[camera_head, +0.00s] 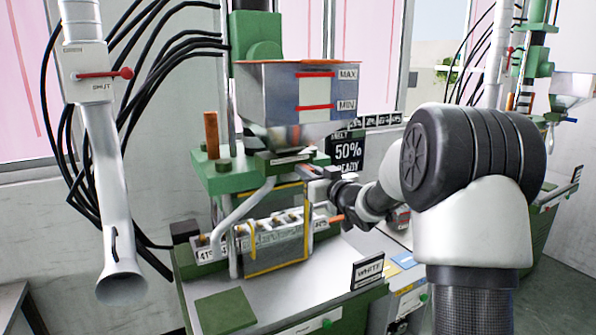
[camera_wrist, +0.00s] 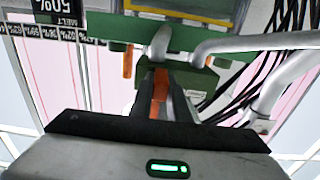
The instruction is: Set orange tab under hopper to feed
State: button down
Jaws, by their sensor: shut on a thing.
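The hopper (camera_head: 265,98) is a metal box with MAX and MIN marks, standing on the green machine head. Just under it my gripper (camera_head: 314,174) reaches in from the right at the machine's upper block. In the wrist view the orange tab (camera_wrist: 160,84) lies between the two fingers of my gripper (camera_wrist: 160,100), and the jaws are shut on it. In the head view the tab is mostly hidden by the fingers. The lettering by the tab is too small to read.
A white pipe with a red handle (camera_head: 103,73) labelled SHUT hangs at the left. A black sign (camera_head: 347,155) reading 50% stands behind my gripper. Black hoses run behind.

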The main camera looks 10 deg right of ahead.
jog(key=shift+w+d+r, duration=0.1)
jog(key=shift+w+d, duration=0.1)
jog(key=shift+d, duration=0.4)
jog(key=c, duration=1.7)
grip_release()
jog(key=shift+d, duration=0.15)
jog(key=b+v, duration=0.1)
jog(key=v, duration=1.6)
jog(key=shift+s, duration=0.2)
